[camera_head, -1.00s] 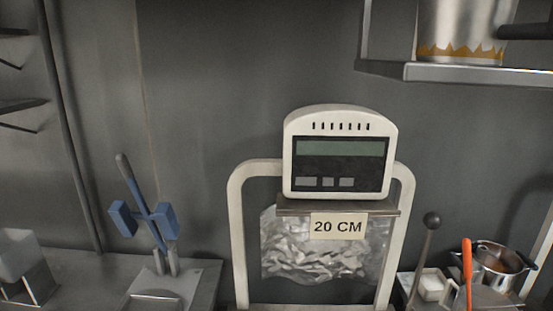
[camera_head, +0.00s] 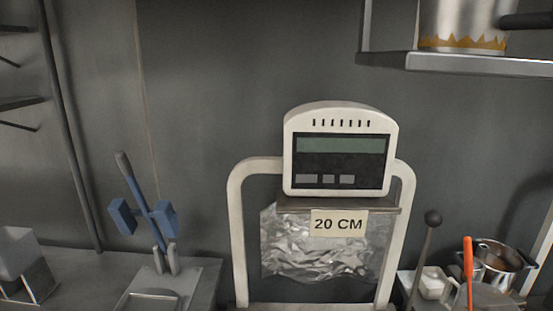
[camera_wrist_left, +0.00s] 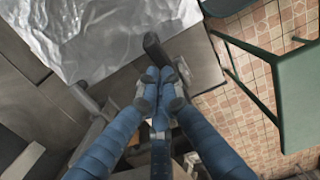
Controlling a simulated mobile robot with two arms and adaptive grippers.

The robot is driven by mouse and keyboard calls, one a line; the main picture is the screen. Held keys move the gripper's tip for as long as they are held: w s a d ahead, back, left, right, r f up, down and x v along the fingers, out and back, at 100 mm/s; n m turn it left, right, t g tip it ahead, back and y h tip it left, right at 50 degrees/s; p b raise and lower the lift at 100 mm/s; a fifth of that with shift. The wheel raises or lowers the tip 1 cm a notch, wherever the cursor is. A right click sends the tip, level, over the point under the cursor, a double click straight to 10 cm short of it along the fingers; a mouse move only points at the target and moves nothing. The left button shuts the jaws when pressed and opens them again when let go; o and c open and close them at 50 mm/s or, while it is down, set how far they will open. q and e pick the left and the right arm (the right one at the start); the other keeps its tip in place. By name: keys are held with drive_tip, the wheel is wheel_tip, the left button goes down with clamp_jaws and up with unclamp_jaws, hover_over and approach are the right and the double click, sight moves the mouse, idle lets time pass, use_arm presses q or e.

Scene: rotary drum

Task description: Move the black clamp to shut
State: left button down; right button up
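A black, bar-like handle (camera_wrist_left: 155,48), which looks like the black clamp, shows in the left wrist view at the edge of a grey metal surface. My left gripper (camera_wrist_left: 160,78) has blue fingers drawn together at the near end of this handle. The fingers appear shut on it, but they hide the contact and the rest of the clamp. The clamp's hinge and how far it is turned cannot be seen. Neither gripper shows in the head view, and my right gripper is in no view.
A white machine (camera_head: 340,115) with a "20 CM" label stands mid-view with a silvery sheet (camera_head: 300,250) below it. A blue tool (camera_head: 140,210) stands left. A black-knobbed lever (camera_head: 432,218) and steel pot (camera_head: 500,262) are right. A green frame (camera_wrist_left: 285,90) shows in the left wrist view.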

use_arm(q)
drive_tip(key=shift+s+d+f+b, duration=0.25)
drive_tip(key=shift+s+d, duration=0.15)
drive_tip(key=shift+d, duration=0.2)
drive_tip(key=shift+s+d+f+b, duration=0.2)
drive_tip(key=shift+s+d, duration=0.15)
drive_tip(key=shift+d, duration=0.2)
drive_tip(key=shift+d+f, duration=0.1)
drive_tip(key=shift+f, duration=0.05)
drive_tip(key=c, duration=1.9)
unclamp_jaws()
drive_tip(key=shift+s, duration=0.1)
drive_tip(key=shift+c, duration=0.2)
drive_tip(key=shift+r, duration=0.25)
drive_tip(key=shift+w, duration=0.2)
drive_tip(key=shift+w+r, duration=0.1)
drive_tip(key=shift+r, duration=0.2)
drive_tip(key=shift+d+r+p, duration=0.3)
drive_tip(key=shift+r+p, duration=0.3)
drive_tip(key=shift+r, duration=0.4)
drive_tip(key=shift+d+r+p, duration=0.25)
drive_tip(key=shift+r+p, duration=0.4)
drive_tip(key=shift+r, duration=0.4)
drive_tip(key=shift+d+r+p, duration=0.3)
drive_tip(key=shift+r+p, duration=0.3)
drive_tip(key=shift+r, duration=0.4)
